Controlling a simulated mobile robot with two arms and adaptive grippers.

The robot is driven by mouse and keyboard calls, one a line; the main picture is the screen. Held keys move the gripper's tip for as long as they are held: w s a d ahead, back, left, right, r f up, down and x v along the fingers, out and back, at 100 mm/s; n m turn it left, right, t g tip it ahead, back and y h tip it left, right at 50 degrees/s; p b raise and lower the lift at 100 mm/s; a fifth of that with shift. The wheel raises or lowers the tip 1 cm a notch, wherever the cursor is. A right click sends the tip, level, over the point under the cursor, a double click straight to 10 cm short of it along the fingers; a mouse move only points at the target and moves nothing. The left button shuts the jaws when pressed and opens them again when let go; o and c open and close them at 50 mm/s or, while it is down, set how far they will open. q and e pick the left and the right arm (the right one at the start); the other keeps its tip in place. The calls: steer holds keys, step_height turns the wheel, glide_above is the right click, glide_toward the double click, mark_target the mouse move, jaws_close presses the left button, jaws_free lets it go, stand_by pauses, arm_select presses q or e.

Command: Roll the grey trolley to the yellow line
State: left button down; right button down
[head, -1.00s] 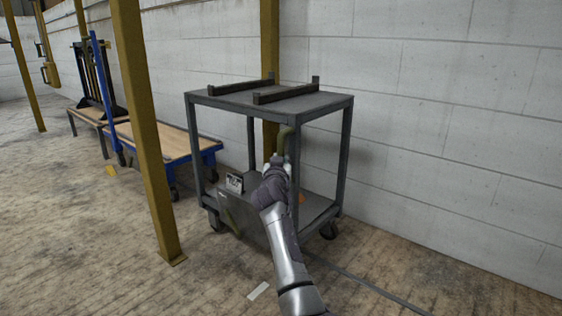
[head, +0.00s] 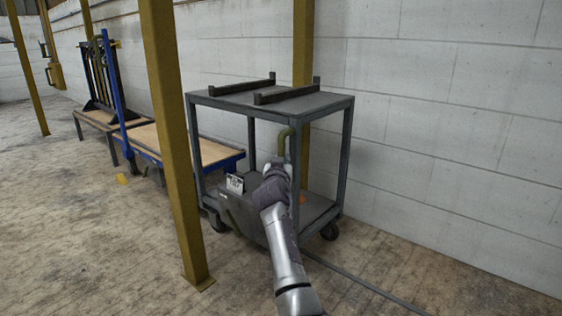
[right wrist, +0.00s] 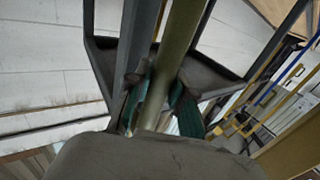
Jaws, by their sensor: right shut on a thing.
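The grey trolley (head: 335,101) stands on its wheels in the middle of the head view, close to the white block wall. It has a top shelf with two dark bars and a lower shelf. My right gripper (head: 279,160) is at the trolley's near side, shut on its olive-green upright handle (head: 284,137). In the right wrist view the handle (right wrist: 172,70) runs between the two green-padded fingers (right wrist: 160,105). No yellow line on the floor can be made out. My left gripper is not in view.
A yellow post (head: 172,130) rises from the floor left of the trolley, and another stands behind it. A blue-framed flatbed cart (head: 213,152) is at the left, beyond the near post. A dark line runs along the floor at the right. The floor at front left is clear.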

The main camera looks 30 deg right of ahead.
steer(key=shift+w+a+r, duration=0.1)
steer(key=shift+r, duration=0.15)
steer(key=c, duration=1.3)
jaws_free()
steer(key=shift+w+f, duration=0.1)
steer(key=shift+o, duration=1.4)
steer(key=shift+w+a+f, duration=0.1)
steer(key=shift+a, duration=0.05)
steer(key=v, duration=0.7)
steer(key=shift+s, duration=0.25)
